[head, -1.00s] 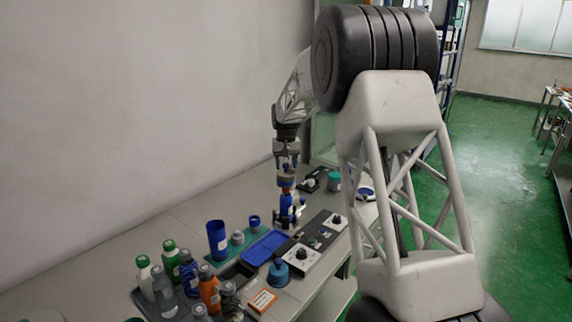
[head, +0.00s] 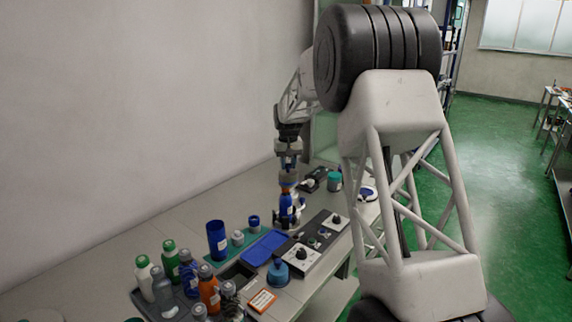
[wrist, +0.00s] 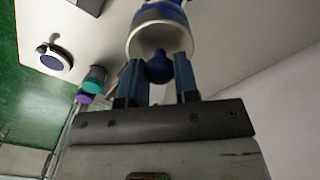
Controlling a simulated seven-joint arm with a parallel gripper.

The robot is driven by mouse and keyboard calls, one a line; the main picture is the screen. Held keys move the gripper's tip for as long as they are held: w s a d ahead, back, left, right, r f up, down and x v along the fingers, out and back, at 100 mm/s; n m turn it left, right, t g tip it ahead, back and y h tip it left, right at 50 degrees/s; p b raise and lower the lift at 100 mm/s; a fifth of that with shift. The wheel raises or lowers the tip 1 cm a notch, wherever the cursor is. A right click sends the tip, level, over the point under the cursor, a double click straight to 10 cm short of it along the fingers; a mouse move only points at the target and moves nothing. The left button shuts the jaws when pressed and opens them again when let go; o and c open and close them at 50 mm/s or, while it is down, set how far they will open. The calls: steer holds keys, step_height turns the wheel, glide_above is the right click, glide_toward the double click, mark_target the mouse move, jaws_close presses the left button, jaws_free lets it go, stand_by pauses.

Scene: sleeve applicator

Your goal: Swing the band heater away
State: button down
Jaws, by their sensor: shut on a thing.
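My gripper (wrist: 159,80) is shut on a dark blue rounded knob (wrist: 159,67) in the wrist view. Just beyond the knob is a pale, hollow ring-shaped piece (wrist: 133,42), which looks like the band heater, with blue parts above it. In the head view my gripper (head: 289,171) points down over a blue bottle (head: 287,207) standing in a dark holder. A brownish band shows just above the bottle. The head view is too small to tell whether the band encircles the bottle.
A control panel with dials (head: 312,249) lies right of the bottle, and a blue tray (head: 264,247) lies in front. Several bottles stand in a grey tray (head: 150,306) at the front left. A teal-lidded jar (head: 334,182) stands behind to the right. The wall runs along the left.

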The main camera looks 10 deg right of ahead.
steer(key=w+d+n, duration=0.3)
steer(key=d+n, duration=0.2)
steer(key=d, duration=0.4)
steer(key=w+d+n, duration=0.2)
steer(key=d+n, duration=0.3)
steer(key=d, duration=0.5)
steer(key=shift+w+n, duration=0.4)
steer(key=shift+r, duration=0.1)
steer(key=c, duration=1.2)
jaws_free()
steer(key=shift+w, duration=0.1)
steer(key=o, duration=0.3)
steer(key=shift+o, duration=0.2)
step_height(320, 180, up, 8)
